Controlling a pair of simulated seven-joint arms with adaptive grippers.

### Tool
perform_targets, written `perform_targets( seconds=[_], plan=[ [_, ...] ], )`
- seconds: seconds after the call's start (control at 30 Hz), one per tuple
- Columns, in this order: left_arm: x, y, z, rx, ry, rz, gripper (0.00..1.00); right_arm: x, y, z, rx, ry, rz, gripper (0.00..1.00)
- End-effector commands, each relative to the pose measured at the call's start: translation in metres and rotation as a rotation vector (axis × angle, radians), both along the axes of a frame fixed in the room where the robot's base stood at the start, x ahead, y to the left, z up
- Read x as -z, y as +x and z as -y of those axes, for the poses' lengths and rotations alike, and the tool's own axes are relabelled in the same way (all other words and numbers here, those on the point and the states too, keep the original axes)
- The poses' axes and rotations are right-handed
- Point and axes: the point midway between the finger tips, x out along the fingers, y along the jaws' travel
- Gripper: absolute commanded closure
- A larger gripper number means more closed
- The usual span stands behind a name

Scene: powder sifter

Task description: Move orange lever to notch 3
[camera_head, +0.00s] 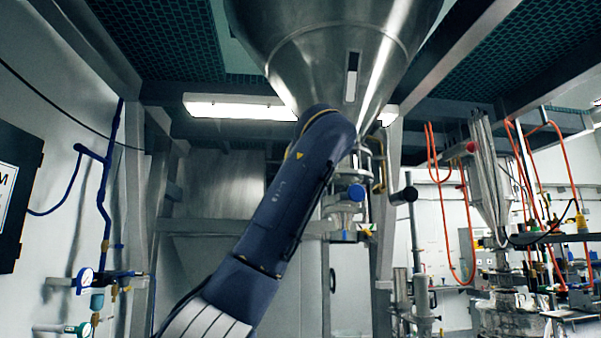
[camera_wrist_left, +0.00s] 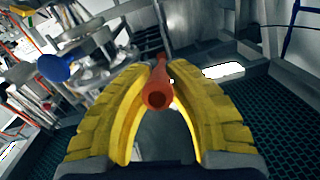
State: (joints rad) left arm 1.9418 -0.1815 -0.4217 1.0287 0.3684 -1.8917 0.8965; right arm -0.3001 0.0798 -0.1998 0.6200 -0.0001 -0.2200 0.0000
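The orange lever (camera_wrist_left: 158,92) shows in the left wrist view as a tube with its round open end facing the camera. The yellow fingers of my left gripper (camera_wrist_left: 163,72) come together around it, one on each side. They appear closed against the lever near their tips. In the head view my dark blue left arm crosses the middle and hides the lever and the gripper. The notches cannot be made out in either view. My right gripper is in neither view.
A large steel hopper cone (camera_head: 335,50) hangs above my arm. A blue knob (camera_head: 356,192) sits on the valve assembly below it and also shows in the left wrist view (camera_wrist_left: 54,68). A dark-ended cylinder (camera_head: 405,194) sticks out to its right. Steel posts and beams frame the area.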

Motion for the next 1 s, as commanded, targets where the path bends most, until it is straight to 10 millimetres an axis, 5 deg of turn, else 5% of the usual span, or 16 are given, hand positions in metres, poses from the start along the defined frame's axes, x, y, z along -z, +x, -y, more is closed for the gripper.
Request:
perform_targets(
  seconds=[0.47, 1.0],
  plan=[
    [0.001, 0.000, 0.000, 0.000, 0.001, 0.002, 1.00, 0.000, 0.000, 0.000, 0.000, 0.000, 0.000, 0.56],
    [0.047, 0.023, -0.003, 0.004, 0.036, 0.192, 1.00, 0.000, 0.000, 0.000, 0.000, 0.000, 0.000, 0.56]
  ],
)
